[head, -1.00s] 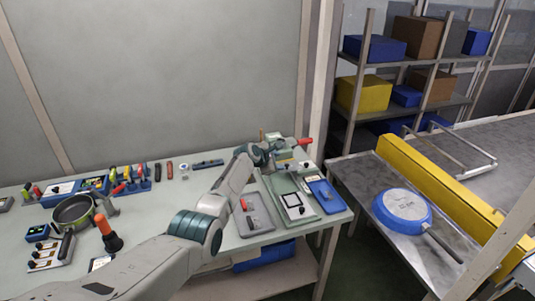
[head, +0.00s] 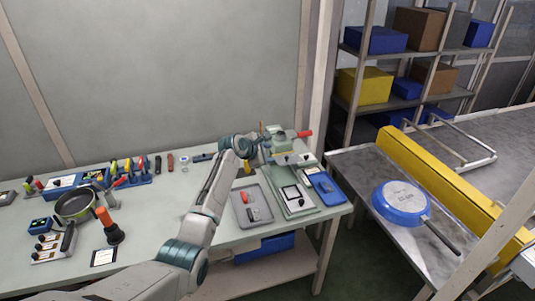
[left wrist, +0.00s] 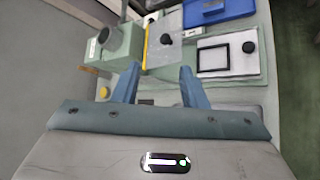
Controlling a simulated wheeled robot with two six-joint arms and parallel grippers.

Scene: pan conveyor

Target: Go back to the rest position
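My left gripper (head: 260,146) is at the back right of the workbench, just left of a green bench device (head: 280,148) with a red handle. In the left wrist view my left gripper (left wrist: 160,80) has its two blue fingers spread apart with nothing between them. The green device (left wrist: 128,50) stands beyond the fingertips there. I cannot tell the exact gap between fingers and device. My right gripper is in neither view.
The workbench (head: 150,215) holds a dark pan (head: 75,206), an orange-handled tool (head: 108,224), a grey tray (head: 265,219) and a blue tray (head: 325,188). A blue pan (head: 402,203) lies upside down on the metal table beside a yellow rail (head: 440,178). Shelves stand behind.

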